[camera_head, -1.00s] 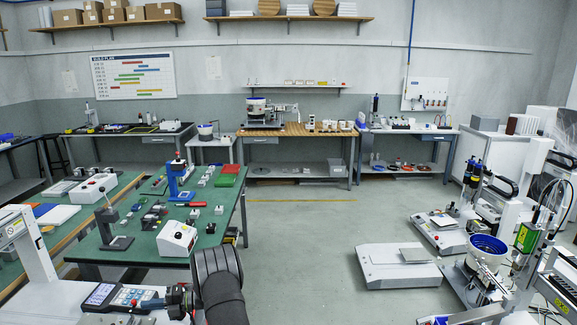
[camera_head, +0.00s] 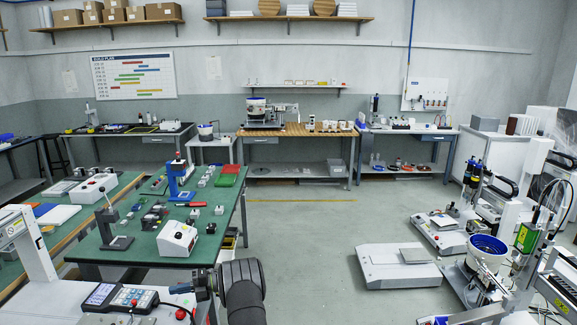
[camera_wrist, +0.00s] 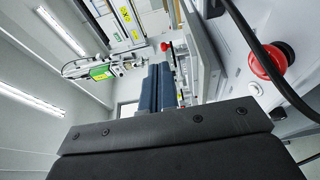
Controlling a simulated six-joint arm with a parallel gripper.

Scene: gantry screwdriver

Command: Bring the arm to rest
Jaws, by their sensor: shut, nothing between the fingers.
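My gripper (camera_head: 182,288) is low in the head view, at the end of my dark arm, and points left. In the wrist view, the two dark blue fingers of my gripper (camera_wrist: 160,84) lie side by side, shut and empty. The dark gripper body fills the bottom of that view.
A red mushroom button (camera_wrist: 271,61) and a black cable are close on the right in the wrist view. A green-topped bench (camera_head: 145,243) with a white control box (camera_head: 178,239) stands beyond my arm. Open floor (camera_head: 300,225) lies to the right.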

